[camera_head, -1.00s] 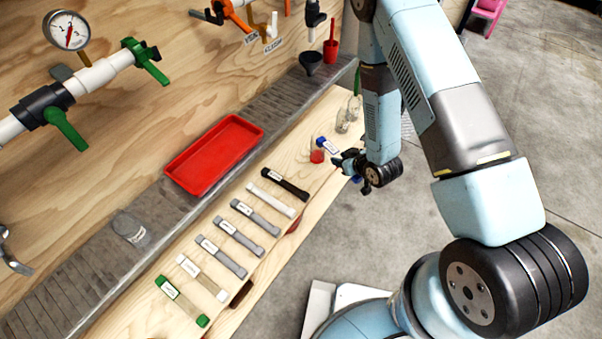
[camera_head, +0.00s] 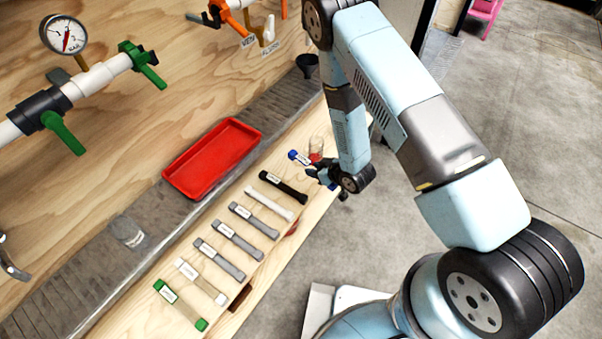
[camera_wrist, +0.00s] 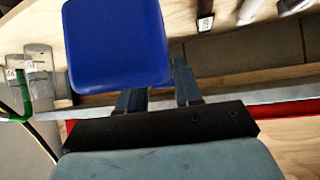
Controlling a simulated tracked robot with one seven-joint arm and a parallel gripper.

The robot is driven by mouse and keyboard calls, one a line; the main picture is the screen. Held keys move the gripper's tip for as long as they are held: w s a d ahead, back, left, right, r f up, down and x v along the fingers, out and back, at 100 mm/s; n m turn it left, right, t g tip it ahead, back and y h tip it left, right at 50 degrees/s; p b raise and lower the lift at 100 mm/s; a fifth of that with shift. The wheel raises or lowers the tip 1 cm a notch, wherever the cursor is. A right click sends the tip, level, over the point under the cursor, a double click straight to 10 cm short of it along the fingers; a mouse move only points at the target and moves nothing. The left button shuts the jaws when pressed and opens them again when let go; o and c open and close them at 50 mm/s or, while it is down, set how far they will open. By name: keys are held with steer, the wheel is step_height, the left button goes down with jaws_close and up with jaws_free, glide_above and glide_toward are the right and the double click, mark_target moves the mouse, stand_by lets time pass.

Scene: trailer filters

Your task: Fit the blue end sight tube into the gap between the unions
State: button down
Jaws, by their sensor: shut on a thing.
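The blue end sight tube (camera_head: 297,157) shows a blue end and a white label in the head view. My gripper (camera_head: 316,172) is shut on it and holds it above the bench, beyond the row of tubes. The gripper and my arm hide the rest of the tube. In the wrist view its blue end (camera_wrist: 115,45) fills the upper left, in front of the fingers (camera_wrist: 160,90). I cannot make out the gap between the unions in either view.
Several tubes lie in a row on the bench, from a green-ended one (camera_head: 181,305) to a black one (camera_head: 283,187). A red tray (camera_head: 214,160) lies behind them. A clear jar (camera_head: 317,148) stands close to my gripper. Piping with green-handled valves (camera_head: 62,128) is on the wooden wall.

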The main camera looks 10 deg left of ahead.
steer(key=x, duration=0.9)
steer(key=shift+w+a+f, duration=0.1)
steer(key=shift+w+f, duration=0.05)
steer(key=shift+f, duration=0.15)
steer(key=shift+w+a+f, duration=0.25)
steer(key=shift+a+f, duration=0.1)
steer(key=shift+f, duration=0.15)
steer(key=shift+w+a+f, duration=0.1)
steer(key=shift+a+f, duration=0.05)
steer(key=shift+f, duration=0.7)
steer(key=shift+w+a+f, duration=0.1)
steer(key=shift+a+f, duration=0.05)
steer(key=shift+f, duration=0.7)
steer(key=shift+f, duration=0.1)
steer(key=c, duration=0.8)
jaws_free()
steer(key=shift+o, duration=0.2)
steer(key=shift+f, duration=0.15)
steer(key=v, duration=1.4)
steer(key=shift+s+a, duration=0.25)
